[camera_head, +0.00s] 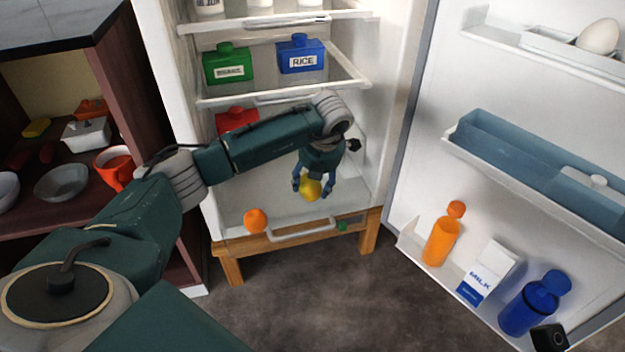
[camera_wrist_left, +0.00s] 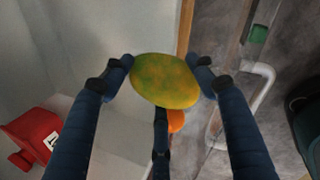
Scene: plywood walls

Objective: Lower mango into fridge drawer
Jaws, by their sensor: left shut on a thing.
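The yellow mango (camera_head: 311,188) is held in my left gripper (camera_head: 313,186), low in the open fridge. In the left wrist view the mango (camera_wrist_left: 165,81) is yellow with green patches, between the blue fingers of the left gripper (camera_wrist_left: 162,80). The fridge drawer is at the bottom, with a pale handle (camera_head: 302,232) at its front; the handle also shows in the wrist view (camera_wrist_left: 262,92). The mango is over the drawer area near its front; its exact height is hard to tell. My right gripper is not in view.
An orange (camera_head: 255,220) is at the drawer's front left. A red container (camera_head: 236,121) sits behind my arm. Green (camera_head: 228,64) and blue rice (camera_head: 302,54) containers stand on the shelf above. The open door (camera_head: 430,180) is at right, a cupboard (camera_head: 130,90) at left.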

